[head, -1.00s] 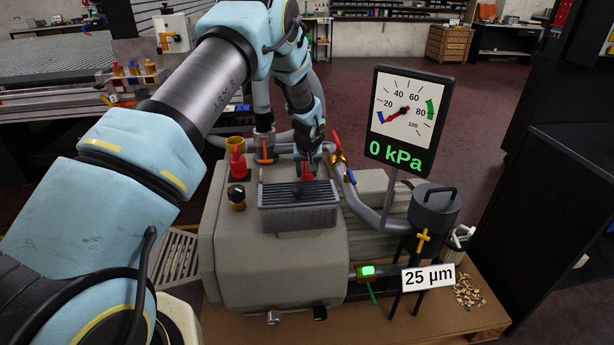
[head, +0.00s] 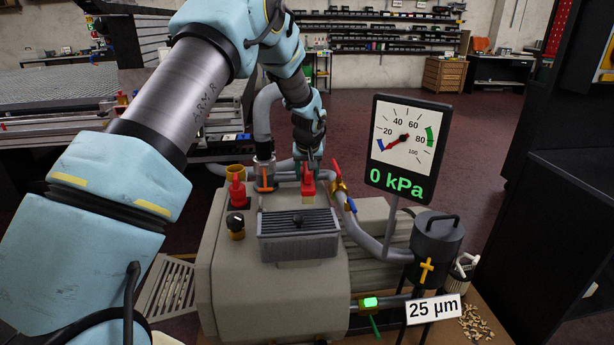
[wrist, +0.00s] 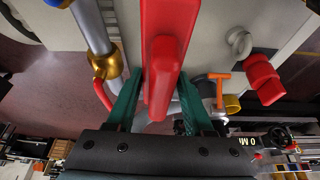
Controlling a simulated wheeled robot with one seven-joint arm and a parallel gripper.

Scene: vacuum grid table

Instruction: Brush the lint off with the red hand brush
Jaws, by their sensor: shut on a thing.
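The red hand brush (head: 308,186) is in my gripper (head: 309,168), above the back edge of a grey slatted grille (head: 299,245) on the pump's top. Its pale bristle end points down and looks clear of the slats. In the wrist view the red brush (wrist: 166,60) runs between the two green fingers of my gripper (wrist: 160,95), which are shut on it. I cannot make out lint on the dark slats at this size.
A red-capped fitting (head: 237,190) and a black-and-yellow knob (head: 236,224) stand left of the grille. A red-handled valve (head: 338,176) and grey pipe are close on the right. The gauge (head: 404,148) reads 0 kPa. A dark canister (head: 436,240) stands right.

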